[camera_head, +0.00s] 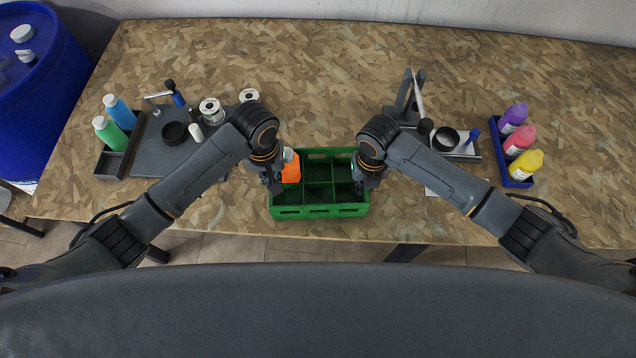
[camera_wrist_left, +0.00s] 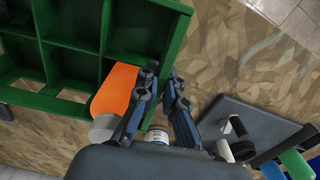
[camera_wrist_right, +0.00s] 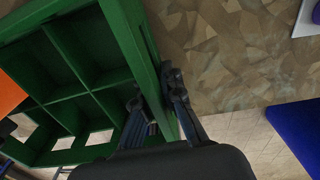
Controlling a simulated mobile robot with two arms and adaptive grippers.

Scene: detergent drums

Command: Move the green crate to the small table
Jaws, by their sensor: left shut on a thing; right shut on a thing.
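The green crate (camera_head: 320,211) sits on the big table at its front edge, upright and divided into compartments. An orange bottle (camera_head: 291,168) stands in its back left compartment; the other compartments in view look empty. My left gripper (camera_head: 273,183) is shut on the crate's left side wall, which also shows between the fingers in the left wrist view (camera_wrist_left: 163,72). My right gripper (camera_head: 363,182) is shut on the right side wall, seen between the fingers in the right wrist view (camera_wrist_right: 152,88). I cannot clearly make out the small table.
The big wood-chip table (camera_head: 310,70) is clear behind the crate. On the left are a grey board (camera_head: 160,158), spools and a caddy with blue and green bottles (camera_head: 112,128). On the right are a stand (camera_head: 412,95) and a blue caddy (camera_head: 512,180). A blue drum (camera_head: 40,90) stands far left.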

